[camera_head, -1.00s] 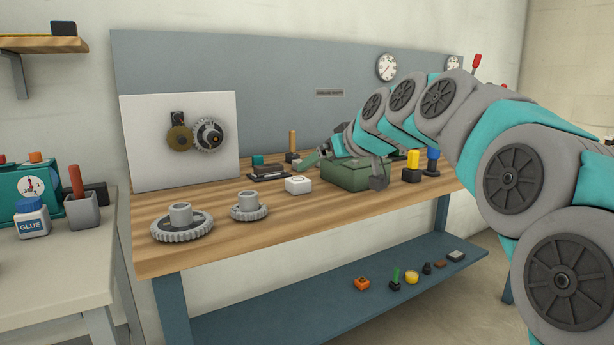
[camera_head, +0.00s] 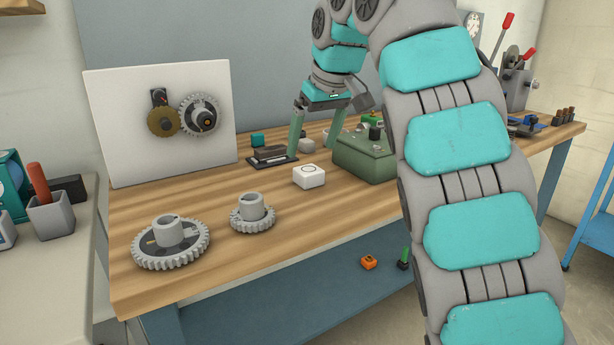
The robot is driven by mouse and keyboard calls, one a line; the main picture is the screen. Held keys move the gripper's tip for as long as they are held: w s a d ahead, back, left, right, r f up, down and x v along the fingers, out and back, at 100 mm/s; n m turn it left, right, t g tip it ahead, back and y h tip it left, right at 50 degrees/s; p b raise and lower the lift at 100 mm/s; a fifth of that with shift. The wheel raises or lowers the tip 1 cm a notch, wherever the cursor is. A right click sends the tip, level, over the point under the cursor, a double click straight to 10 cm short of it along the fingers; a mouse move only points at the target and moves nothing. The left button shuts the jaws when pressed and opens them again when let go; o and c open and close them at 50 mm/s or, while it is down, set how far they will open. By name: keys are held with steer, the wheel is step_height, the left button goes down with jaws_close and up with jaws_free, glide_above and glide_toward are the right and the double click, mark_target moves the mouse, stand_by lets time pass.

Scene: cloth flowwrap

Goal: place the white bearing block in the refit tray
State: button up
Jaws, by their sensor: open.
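The white bearing block (camera_head: 309,177), a small white block with a round mark on top, sits on the wooden bench, in front of my gripper. My gripper (camera_head: 312,148) points down with its two green fingers spread wide, apart from the block and behind it. A small grey piece (camera_head: 306,146) shows between the fingertips; I cannot tell its distance from them. A flat dark tray (camera_head: 290,159) with a dark piece on it lies left of the gripper; it may be the refit tray, but no label is readable.
A green box (camera_head: 362,162) stands right of the white block. Two grey gears, one large (camera_head: 171,243) and one small (camera_head: 252,214), lie at front left. A white panel (camera_head: 125,130) with mounted gears stands behind. Bare wood lies in front of the block. My arm hides the bench's right part.

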mark_target(308, 168)
steer(key=b+x, duration=0.1)
steer(key=x, duration=0.1)
steer(key=b+x, duration=0.1)
steer(key=x, duration=0.1)
steer(key=b+x, duration=0.2)
steer(key=shift+s+d+f, duration=0.15)
steer(key=shift+s+f, duration=0.05)
steer(key=shift+f, duration=0.2)
steer(key=shift+r, duration=0.1)
jaws_close()
stand_by(0.3)
